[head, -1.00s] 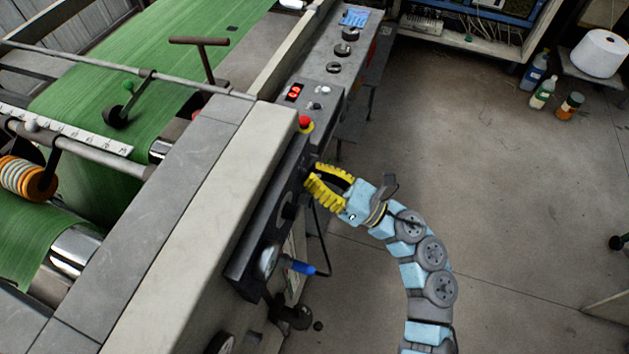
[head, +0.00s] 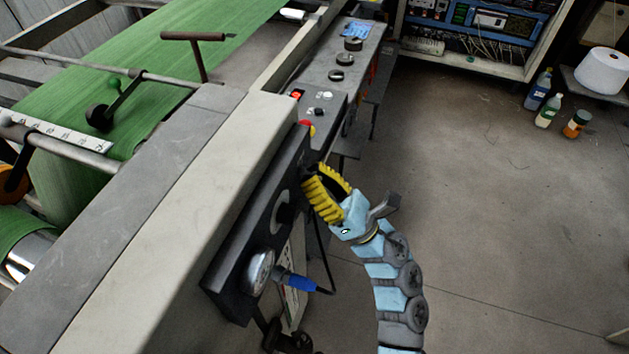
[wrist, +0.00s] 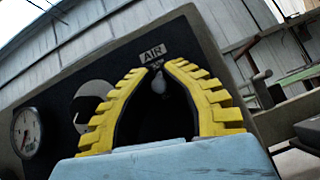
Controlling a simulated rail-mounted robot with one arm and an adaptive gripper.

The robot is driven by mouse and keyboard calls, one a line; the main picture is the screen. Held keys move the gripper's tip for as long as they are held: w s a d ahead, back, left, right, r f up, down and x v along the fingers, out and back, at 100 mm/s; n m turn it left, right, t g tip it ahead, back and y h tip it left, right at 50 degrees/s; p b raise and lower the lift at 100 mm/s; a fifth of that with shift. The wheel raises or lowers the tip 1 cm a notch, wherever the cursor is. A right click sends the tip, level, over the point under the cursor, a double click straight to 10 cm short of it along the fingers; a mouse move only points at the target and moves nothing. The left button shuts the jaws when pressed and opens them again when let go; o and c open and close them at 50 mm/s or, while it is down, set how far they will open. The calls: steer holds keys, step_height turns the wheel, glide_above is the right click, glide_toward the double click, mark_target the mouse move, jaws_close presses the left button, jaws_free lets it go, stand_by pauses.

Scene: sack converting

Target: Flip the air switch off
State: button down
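The air switch (wrist: 158,84) shows in the wrist view as a small grey lever on a dark panel, just below the AIR label (wrist: 153,51). My gripper (wrist: 160,66) has two yellow ribbed fingers, one on each side of the lever, with a gap between their tips. I cannot tell whether either finger touches the lever. In the head view, my gripper (head: 313,179) reaches to the face of the dark control panel (head: 236,268) on the machine's side. The switch is hidden there behind the fingers.
A round gauge (wrist: 27,132) and a pale round part (wrist: 91,104) sit left of the switch. In the head view, a blue connector (head: 296,281) with a black cable sticks out below my gripper. A red button (head: 307,128) is above. Open floor lies to the right.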

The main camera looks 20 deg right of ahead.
steer(key=shift+r, duration=0.15)
stand_by(0.3)
steer(key=c, duration=1.1)
jaws_free()
steer(key=shift+s+d+f, duration=0.25)
steer(key=shift+d+f, duration=0.05)
steer(key=shift+f, duration=0.25)
steer(key=v, duration=1.1)
steer(key=shift+a, duration=0.15)
steer(key=shift+r, duration=0.1)
